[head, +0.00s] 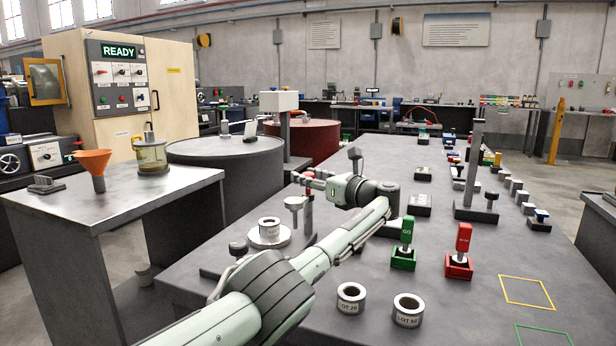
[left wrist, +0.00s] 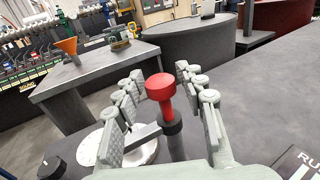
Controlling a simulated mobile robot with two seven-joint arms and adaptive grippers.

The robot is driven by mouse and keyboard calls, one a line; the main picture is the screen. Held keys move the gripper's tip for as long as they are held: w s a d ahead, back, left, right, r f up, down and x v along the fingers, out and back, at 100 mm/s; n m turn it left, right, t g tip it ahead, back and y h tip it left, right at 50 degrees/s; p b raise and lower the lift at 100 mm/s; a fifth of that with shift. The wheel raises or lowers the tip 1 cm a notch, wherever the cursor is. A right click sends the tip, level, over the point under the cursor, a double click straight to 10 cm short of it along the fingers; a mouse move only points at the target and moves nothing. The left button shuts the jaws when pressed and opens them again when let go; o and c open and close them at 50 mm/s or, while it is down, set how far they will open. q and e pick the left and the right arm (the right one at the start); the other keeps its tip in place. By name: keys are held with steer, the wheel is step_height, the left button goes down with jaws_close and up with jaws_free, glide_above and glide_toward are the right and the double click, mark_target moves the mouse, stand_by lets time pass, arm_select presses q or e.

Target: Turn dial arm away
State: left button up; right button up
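The dial arm's red knob (left wrist: 162,95) stands upright on a dark post in the left wrist view, with a flat grey bar (left wrist: 143,136) reaching left from it. My left gripper (left wrist: 158,72) is open, with one finger on each side of the knob and visible gaps between. In the head view my left gripper (head: 314,182) is over the dial's post (head: 309,214) and hides most of the knob. My right gripper is not in view.
Two more LOT rings (head: 351,298) (head: 408,310) stand near the front of the bench. A green GO block (head: 404,256) and a red block (head: 459,264) are to the right of my arm. A side table (head: 110,200) with an orange funnel (head: 93,167) is at left.

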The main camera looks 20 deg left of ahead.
arm_select(q)
steer(key=shift+o, duration=0.3)
steer(key=shift+r, duration=0.1)
steer(key=v, duration=1.2)
